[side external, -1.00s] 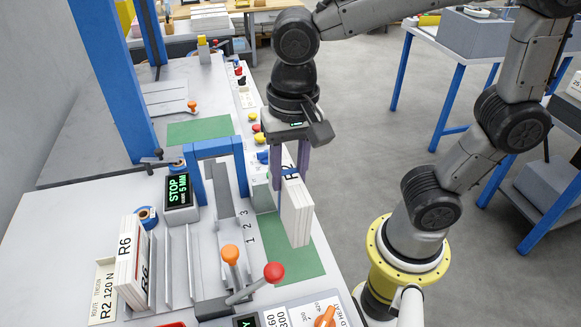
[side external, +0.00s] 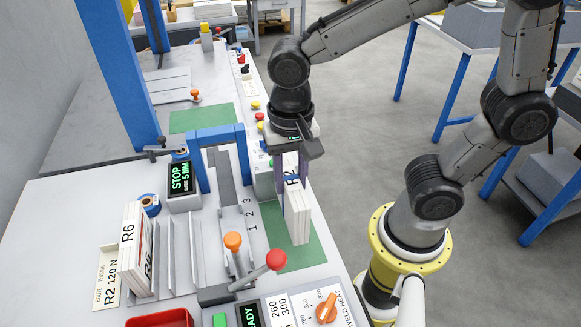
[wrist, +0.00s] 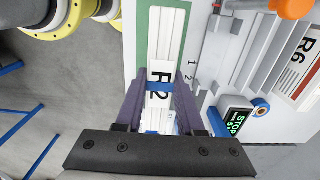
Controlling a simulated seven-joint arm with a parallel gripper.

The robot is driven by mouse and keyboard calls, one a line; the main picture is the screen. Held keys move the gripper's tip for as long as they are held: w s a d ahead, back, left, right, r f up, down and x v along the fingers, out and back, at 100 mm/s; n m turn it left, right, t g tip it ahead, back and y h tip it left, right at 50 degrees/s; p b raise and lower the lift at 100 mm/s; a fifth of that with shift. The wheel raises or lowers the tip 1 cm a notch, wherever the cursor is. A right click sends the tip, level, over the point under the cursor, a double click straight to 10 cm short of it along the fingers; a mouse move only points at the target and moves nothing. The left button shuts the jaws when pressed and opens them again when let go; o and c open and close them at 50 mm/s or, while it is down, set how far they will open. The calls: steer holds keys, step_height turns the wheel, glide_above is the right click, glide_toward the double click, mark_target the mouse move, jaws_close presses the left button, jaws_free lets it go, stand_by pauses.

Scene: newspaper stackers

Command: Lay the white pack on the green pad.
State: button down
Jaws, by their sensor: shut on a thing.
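The white pack (side external: 298,222), marked R2, is upright on edge between the fingers of my gripper (side external: 286,193). It is over the near green pad (side external: 302,256); I cannot tell whether its lower edge touches the pad. In the wrist view, the pack (wrist: 165,40) runs lengthwise over the green pad (wrist: 143,35), with the fingers of my gripper (wrist: 160,92) shut on its sides. The pack hides part of the pad.
A blue arch (side external: 215,135) stands left of the pack. Orange (side external: 233,241) and red (side external: 276,260) knobbed levers rise nearby. An R6 pack (side external: 132,242) stands in a rack at left. A second green pad (side external: 203,118) lies farther back.

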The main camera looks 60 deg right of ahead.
steer(key=shift+f, duration=2.4)
steer(key=shift+f, duration=0.6)
steer(key=shift+c, duration=2.2)
jaws_free()
